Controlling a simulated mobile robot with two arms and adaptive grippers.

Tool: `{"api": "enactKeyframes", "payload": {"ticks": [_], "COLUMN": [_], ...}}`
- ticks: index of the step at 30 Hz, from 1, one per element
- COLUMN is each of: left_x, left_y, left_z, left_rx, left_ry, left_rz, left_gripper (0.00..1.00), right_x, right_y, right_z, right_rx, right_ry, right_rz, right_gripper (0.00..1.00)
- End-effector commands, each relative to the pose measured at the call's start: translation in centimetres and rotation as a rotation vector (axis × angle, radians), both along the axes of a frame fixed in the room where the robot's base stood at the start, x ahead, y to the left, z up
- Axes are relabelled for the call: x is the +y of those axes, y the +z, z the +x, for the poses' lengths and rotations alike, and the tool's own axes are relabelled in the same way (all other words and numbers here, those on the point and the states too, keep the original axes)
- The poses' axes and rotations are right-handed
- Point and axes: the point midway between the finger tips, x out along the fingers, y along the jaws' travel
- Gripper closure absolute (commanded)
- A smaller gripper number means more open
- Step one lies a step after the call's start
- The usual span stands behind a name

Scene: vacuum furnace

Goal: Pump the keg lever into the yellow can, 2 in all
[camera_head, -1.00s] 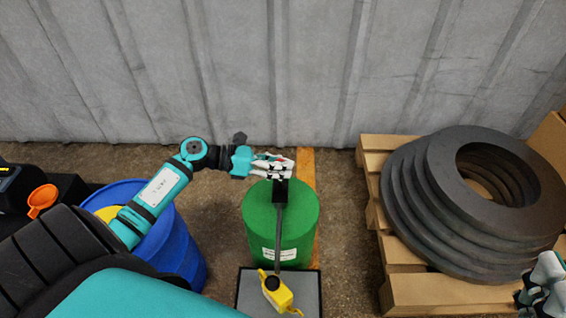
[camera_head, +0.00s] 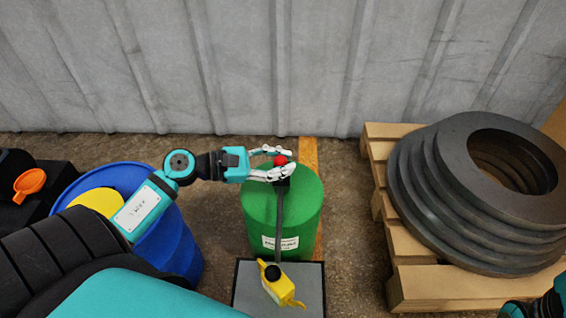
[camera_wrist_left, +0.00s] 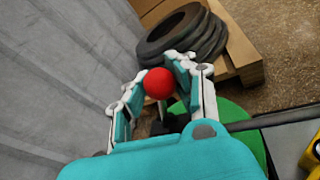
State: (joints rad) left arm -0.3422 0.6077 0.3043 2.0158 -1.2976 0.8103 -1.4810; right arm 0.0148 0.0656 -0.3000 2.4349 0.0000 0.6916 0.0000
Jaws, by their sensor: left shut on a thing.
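The green keg (camera_head: 257,225) stands upright by the wall, with a black pump head (camera_head: 282,186) on top. A dark spout (camera_head: 279,225) runs from the pump to the yellow can (camera_head: 285,288), which stands on a grey platform. The lever's red ball knob (camera_head: 281,160) shows above the pump. My left gripper (camera_head: 280,163) is shut on this knob, with fingers on both sides of it; the knob also shows between the fingers in the left wrist view (camera_wrist_left: 159,84). The lever below the knob is mostly hidden. My right gripper's fingers are out of view.
A blue barrel (camera_head: 185,245) with something yellow inside stands left of the keg. A wooden pallet (camera_head: 440,285) with stacked dark rings (camera_head: 420,195) is at the right. The corrugated wall (camera_head: 280,70) is behind. Bare floor lies between keg and pallet.

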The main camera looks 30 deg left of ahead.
Motion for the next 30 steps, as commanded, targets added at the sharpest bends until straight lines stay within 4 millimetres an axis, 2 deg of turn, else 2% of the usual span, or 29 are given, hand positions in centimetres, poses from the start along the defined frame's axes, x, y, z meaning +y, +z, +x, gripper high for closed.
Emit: {"api": "enactKeyframes", "payload": {"ticks": [12, 13, 19, 20, 30], "left_x": [0.22, 0.21, 0.09, 0.08, 0.34], "left_y": [-0.37, -0.38, -0.27, -0.26, -0.14], "left_z": [-0.18, -0.18, -0.15, -0.15, -0.47], "left_rx": [-0.001, -0.001, -0.003, -0.004, -0.004], "left_ry": [0.000, 0.000, -0.001, -0.001, 0.000], "left_rz": [0.016, 0.016, 0.012, 0.011, 0.009], "left_gripper": [1.00, 0.76, 0.50, 0.47, 0.47], "right_x": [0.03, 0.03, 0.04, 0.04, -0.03], "right_y": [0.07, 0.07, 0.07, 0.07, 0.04], "right_z": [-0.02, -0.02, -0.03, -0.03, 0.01], "right_rx": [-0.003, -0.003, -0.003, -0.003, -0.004], "right_ry": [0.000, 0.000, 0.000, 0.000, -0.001], "right_rz": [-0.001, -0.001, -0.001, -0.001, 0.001], "right_gripper": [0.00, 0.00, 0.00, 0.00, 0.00]}}
